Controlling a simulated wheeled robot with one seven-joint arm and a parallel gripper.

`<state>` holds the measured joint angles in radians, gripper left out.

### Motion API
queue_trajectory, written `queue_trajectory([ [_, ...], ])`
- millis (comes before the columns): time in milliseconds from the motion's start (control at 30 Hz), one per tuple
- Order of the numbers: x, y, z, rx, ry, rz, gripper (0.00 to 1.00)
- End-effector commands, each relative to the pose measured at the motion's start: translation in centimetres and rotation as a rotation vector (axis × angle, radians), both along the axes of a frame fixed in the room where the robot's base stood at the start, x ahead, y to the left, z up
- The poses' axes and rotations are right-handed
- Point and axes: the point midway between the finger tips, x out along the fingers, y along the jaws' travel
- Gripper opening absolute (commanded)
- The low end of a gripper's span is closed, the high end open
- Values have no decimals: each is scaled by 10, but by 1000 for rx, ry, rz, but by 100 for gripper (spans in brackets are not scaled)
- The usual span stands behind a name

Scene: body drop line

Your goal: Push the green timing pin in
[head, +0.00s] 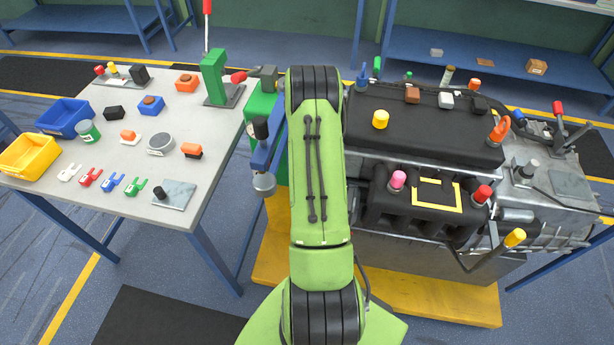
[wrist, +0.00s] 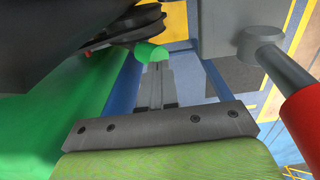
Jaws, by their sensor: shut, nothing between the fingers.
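A rounded green knob, which looks like the head of the green timing pin (wrist: 148,51), shows in the upper middle of the wrist view. My gripper (wrist: 155,68) is shut and empty, with its narrow fingertips pointing at the knob. The tips overlap the knob's lower edge in the picture; I cannot tell whether they touch. The pin's shaft and the hole it sits in are hidden. In the head view my green arm hides my gripper and this knob.
A red-gripped grey handle (wrist: 300,115) is close on the right. In the head view, the engine (head: 420,120) stands right of my arm, and a table (head: 120,205) with parts is left.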

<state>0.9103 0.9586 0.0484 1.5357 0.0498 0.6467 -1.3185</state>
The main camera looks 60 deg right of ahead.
Motion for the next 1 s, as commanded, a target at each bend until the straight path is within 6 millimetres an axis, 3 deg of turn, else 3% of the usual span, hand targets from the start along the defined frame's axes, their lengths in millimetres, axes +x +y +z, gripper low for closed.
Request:
queue_trajectory([
  [1000,7,-14,-22,2,0,1,0],
])
